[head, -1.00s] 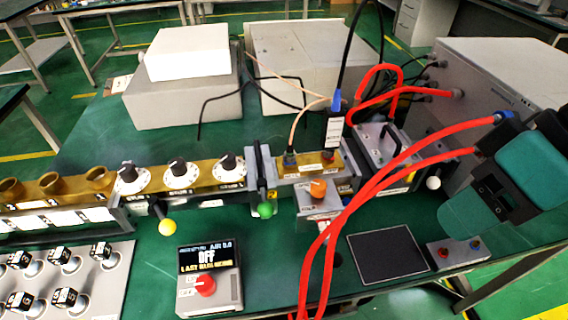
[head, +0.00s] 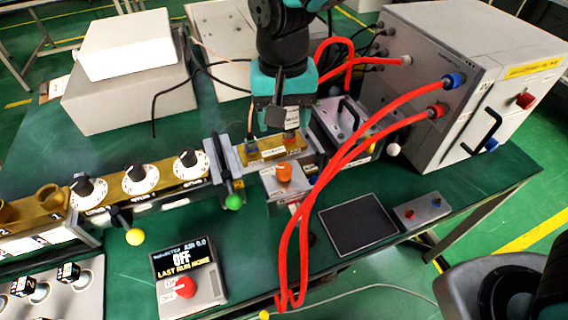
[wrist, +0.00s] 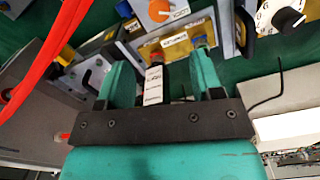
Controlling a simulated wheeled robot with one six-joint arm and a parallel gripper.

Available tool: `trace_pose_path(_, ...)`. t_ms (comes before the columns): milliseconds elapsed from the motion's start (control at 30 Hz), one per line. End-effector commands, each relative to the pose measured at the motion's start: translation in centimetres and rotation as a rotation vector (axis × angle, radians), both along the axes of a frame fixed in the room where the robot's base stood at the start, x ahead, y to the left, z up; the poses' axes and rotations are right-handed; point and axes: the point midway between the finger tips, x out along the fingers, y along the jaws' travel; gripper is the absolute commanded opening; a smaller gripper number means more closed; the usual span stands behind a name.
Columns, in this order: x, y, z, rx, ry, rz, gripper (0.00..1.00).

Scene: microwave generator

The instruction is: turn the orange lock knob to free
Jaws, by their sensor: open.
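The orange lock knob (head: 283,172) sits on a small grey block in front of the brass section, right of the green-tipped lever. It also shows at the top edge of the wrist view (wrist: 159,9), beyond the fingers. My gripper (head: 277,125) is open, above and behind the knob in the head view, and apart from it. In the wrist view its two teal fingers (wrist: 164,66) stand either side of a white-labelled black plug (wrist: 154,85). I cannot tell whether they touch the plug. Nothing hides the knob in the head view.
Red hoses (head: 345,160) loop down just right of the knob from the grey cabinet (head: 420,75). A green-tipped lever (head: 233,201) stands to its left. A display box (head: 190,275) reading OFF and a dark pad (head: 357,224) are in front.

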Motion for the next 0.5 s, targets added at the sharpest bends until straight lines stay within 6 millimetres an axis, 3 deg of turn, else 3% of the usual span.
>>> trace_pose_path(300, -0.1, -0.1, -7.5, -0.003, 0.005, 0.001, 0.60)
trace_pose_path(500, -0.1, -0.1, -11.2, -0.001, 0.003, 0.001, 0.60)
